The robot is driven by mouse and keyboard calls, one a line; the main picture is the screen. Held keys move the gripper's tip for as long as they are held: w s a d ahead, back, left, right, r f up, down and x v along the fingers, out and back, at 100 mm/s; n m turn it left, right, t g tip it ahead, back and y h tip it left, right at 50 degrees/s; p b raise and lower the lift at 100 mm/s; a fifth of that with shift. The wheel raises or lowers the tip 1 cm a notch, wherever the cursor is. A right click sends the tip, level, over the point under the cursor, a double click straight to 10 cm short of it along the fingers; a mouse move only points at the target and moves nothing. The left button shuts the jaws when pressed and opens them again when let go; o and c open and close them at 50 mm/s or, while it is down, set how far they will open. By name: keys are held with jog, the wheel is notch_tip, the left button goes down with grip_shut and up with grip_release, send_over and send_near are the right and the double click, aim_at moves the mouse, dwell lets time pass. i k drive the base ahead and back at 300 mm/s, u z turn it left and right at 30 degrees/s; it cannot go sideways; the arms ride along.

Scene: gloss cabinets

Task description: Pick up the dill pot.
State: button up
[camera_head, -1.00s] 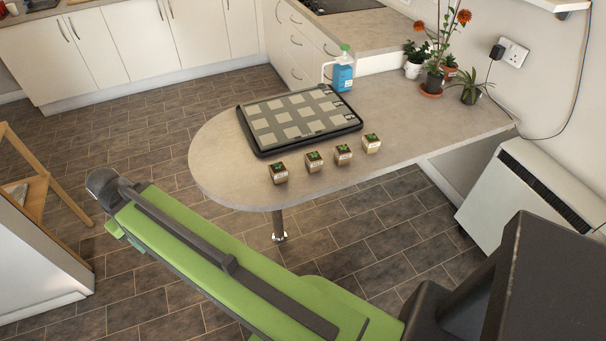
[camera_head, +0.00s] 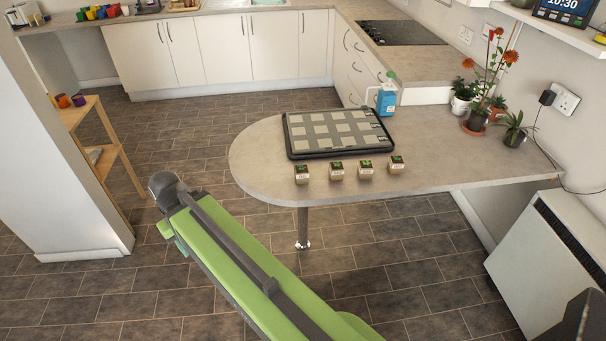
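The labels are too small to read, so I cannot tell which is the dill pot. My green arm reaches up from the bottom, and its dark rounded end joint is left of the counter, apart from the pots. My gripper's fingers do not show.
A black tray (camera_head: 291,145) with pale squares lies behind the pots. A blue bottle (camera_head: 386,98) stands behind it. Potted plants (camera_head: 477,118) stand at the counter's right. A white heater (camera_head: 550,260) is at right, a wooden stand (camera_head: 110,150) at left. Floor before the counter is clear.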

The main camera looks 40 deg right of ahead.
aim_at(302, 172)
jog(key=u, duration=0.05)
jog(key=i, duration=0.9)
jog(key=z, duration=0.1)
